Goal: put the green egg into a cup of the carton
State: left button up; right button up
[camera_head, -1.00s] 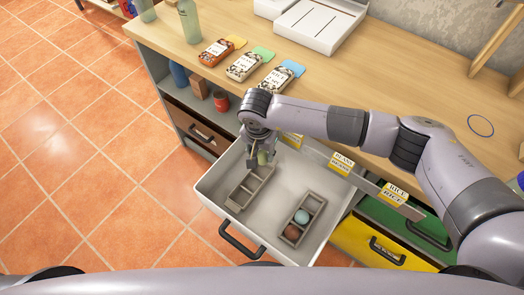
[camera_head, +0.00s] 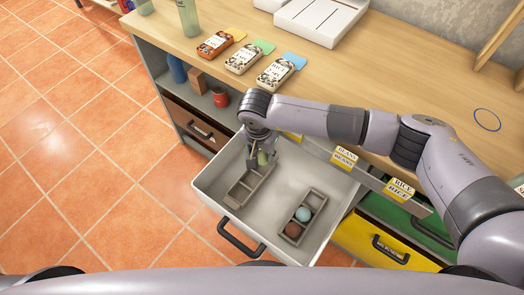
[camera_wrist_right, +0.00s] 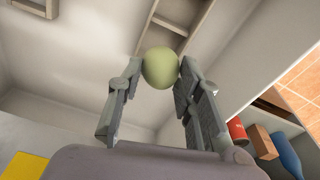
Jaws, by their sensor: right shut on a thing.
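My right gripper (camera_head: 262,157) is shut on the green egg (camera_wrist_right: 160,68), above the inside of the open white drawer (camera_head: 208,190). In the head view the egg (camera_head: 263,159) is small and partly covered by the fingers. A grey carton (camera_head: 239,195) with several cups lies under and beside the gripper, and its far end is partly hidden. Its visible cups look empty. In the right wrist view part of a carton (camera_wrist_right: 150,25) shows just beyond the egg. I cannot tell whether the egg touches it. My left gripper is not in view.
A second grey holder (camera_head: 317,194) in the drawer contains a blue egg (camera_head: 303,214) and a brown egg (camera_head: 293,229). A wooden counter (camera_head: 350,90) with seed-like packets (camera_head: 275,73) stands behind. A red can (camera_head: 220,98) sits on the shelf left of the drawer.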

jog(key=shift+f+b, duration=1.35)
jog(key=shift+f, duration=0.1)
jog(key=o, duration=0.8)
jog(key=o, duration=0.3)
dwell(0.4)
